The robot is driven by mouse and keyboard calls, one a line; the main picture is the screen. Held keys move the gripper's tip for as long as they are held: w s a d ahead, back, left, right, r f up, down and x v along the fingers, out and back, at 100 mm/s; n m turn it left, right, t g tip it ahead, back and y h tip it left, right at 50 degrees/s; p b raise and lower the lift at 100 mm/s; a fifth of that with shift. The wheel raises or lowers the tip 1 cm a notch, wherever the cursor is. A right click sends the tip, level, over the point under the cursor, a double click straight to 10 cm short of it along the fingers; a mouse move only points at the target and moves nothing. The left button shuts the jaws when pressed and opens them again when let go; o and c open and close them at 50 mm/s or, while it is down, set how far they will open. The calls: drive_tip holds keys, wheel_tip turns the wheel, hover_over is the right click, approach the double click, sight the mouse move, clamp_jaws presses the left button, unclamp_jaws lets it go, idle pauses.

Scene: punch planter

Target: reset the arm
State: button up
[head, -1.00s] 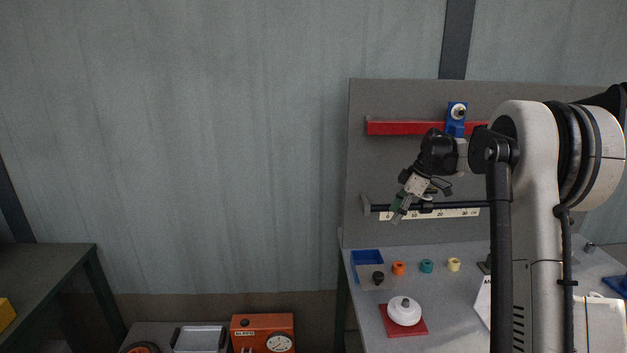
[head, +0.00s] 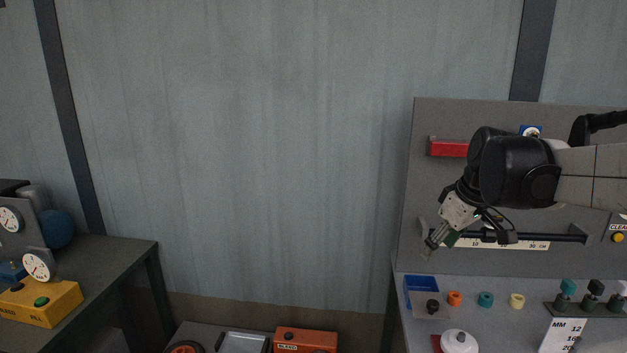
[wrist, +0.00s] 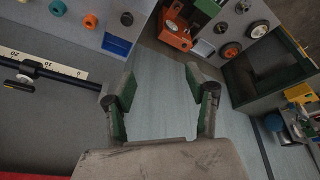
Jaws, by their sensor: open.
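My gripper (head: 433,243) is at the end of my arm, in front of the grey backboard (head: 480,120) at the right of the head view. It points down and to the left, above the bench with the small coloured parts. In the wrist view my gripper (wrist: 159,95) shows two dark fingers with green pads, spread wide apart. Nothing is between them; only the floor and wall lie beyond.
The bench holds a blue tray (head: 421,283), an orange part (head: 454,298), a teal part (head: 486,299), a cream part (head: 517,300) and a white round piece (head: 459,342). A black rail (head: 555,237) and red shelf (head: 448,148) are close behind my arm.

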drive_tip(key=s+a+f+m+t, duration=0.1)
drive_tip(key=s+a+f+m, duration=0.1)
drive_tip(key=s, duration=0.5)
drive_tip(key=s+a+f+m+t+h, duration=0.1)
drive_tip(key=s+a+f+m, duration=0.1)
drive_tip(key=s, duration=0.6)
drive_tip(key=s+a+f+m+t+b, duration=0.1)
drive_tip(key=s+a+f+m, duration=0.1)
drive_tip(key=s+f, duration=0.2)
drive_tip(key=s, duration=0.3)
drive_tip(key=shift+s+a+h, duration=0.3)
drive_tip(key=shift+f, duration=0.1)
drive_tip(key=shift+c, duration=0.4)
